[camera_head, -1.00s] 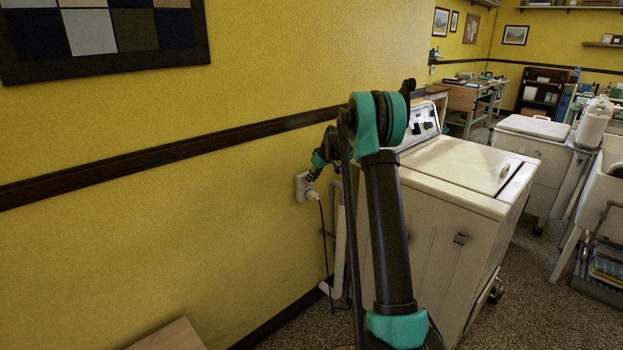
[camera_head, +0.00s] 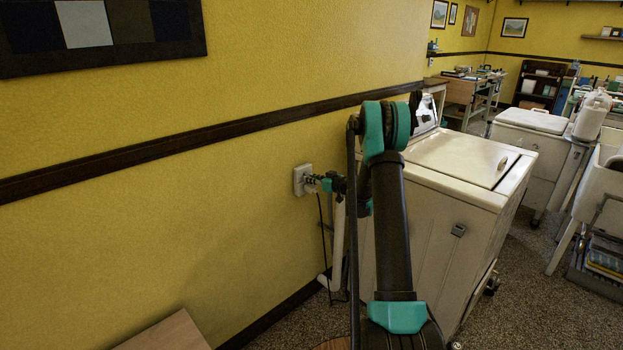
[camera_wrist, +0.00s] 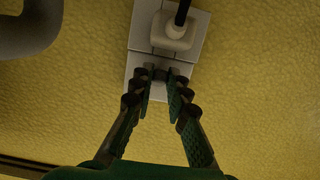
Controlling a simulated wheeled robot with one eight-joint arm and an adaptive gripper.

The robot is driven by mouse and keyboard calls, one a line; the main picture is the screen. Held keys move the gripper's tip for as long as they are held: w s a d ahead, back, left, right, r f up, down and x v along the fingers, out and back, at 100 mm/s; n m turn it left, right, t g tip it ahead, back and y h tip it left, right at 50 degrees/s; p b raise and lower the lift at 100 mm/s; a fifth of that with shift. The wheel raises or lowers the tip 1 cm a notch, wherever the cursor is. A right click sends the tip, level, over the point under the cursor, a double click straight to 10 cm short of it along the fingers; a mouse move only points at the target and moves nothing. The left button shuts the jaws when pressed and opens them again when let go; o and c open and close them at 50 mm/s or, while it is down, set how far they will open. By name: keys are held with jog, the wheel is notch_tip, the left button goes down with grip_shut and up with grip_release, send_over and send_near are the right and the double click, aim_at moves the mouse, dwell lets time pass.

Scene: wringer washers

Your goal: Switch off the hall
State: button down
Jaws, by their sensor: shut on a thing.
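A white wall plate (camera_head: 298,181) is on the yellow wall left of the washer; it fills the top middle of the wrist view (camera_wrist: 139,73). A white plug (camera_wrist: 172,30) with a dark cord sits in one half of the plate. The other half has a small grey switch piece (camera_wrist: 159,75). My gripper (camera_wrist: 160,80) is at the plate, its fingertips closed in around this small piece, which they partly hide. In the head view my gripper (camera_head: 313,180) reaches the plate from the right. The switch's position cannot be made out.
A cream washer (camera_head: 440,200) stands right of my arm, close to the wall. A dark rail (camera_head: 200,135) runs along the wall above the plate. A wooden top (camera_head: 165,333) is at the bottom left. More washers and tubs stand at the right.

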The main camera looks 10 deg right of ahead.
jog(key=shift+f+t, duration=0.25)
jog(key=shift+t, duration=0.05)
jog(key=shift+y, duration=0.3)
jog(key=c, duration=1.5)
grip_release()
jog(key=v, duration=1.2)
jog(key=shift+f, duration=0.1)
